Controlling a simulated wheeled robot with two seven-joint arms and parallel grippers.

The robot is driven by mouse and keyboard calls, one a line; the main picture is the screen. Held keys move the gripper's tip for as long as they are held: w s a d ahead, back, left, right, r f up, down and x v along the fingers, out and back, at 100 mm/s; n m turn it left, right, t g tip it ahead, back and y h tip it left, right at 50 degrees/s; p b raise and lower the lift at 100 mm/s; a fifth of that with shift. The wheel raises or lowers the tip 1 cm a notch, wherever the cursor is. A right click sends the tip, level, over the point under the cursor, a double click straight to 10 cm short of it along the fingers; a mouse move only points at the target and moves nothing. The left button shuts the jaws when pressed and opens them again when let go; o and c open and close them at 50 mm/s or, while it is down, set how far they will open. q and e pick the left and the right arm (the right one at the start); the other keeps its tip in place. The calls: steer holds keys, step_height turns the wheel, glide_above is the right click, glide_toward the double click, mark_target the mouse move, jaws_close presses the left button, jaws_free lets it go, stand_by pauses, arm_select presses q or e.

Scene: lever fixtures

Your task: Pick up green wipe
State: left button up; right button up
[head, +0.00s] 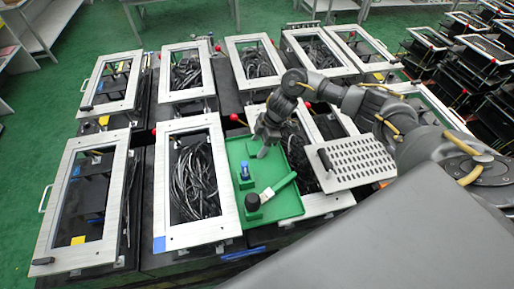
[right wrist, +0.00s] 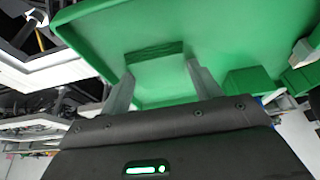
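The green wipe (right wrist: 156,76) shows in the right wrist view as a green block with a darker far edge, between the fingers of my right gripper (right wrist: 160,70). The two fingers are wide apart at its sides; whether they touch it cannot be told. In the head view my right gripper (head: 262,150) points down over the far part of the green tray (head: 283,207), and I cannot make out the wipe there. The tray's green wall (right wrist: 105,55) also shows in the right wrist view. My left gripper is not in view.
The tray also holds a blue bottle (head: 245,171), a dark round-topped item (head: 252,202) and a pale-handled tool (head: 279,186). A perforated grey plate (head: 352,160) lies right of it. Framed fixtures with cables (head: 194,180) crowd around. Green floor (head: 25,125) is free at left.

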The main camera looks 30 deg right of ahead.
mark_target(254, 148)
steer(key=c, duration=0.5)
steer(key=shift+w+r, duration=0.1)
steer(key=shift+r, duration=0.35)
step_height(254, 148, up, 2)
steer(key=shift+r+b, duration=0.2)
steer(key=shift+b, duration=0.25)
steer(key=s+d+r+b, duration=0.1)
steer(key=s+r, duration=0.4)
steer(key=s, duration=0.2)
steer(key=s+d+r+b, duration=0.1)
steer(key=s+r+b, duration=0.1)
steer(key=s+r, duration=0.2)
steer(key=s, duration=0.3)
steer(key=shift+r, duration=0.35)
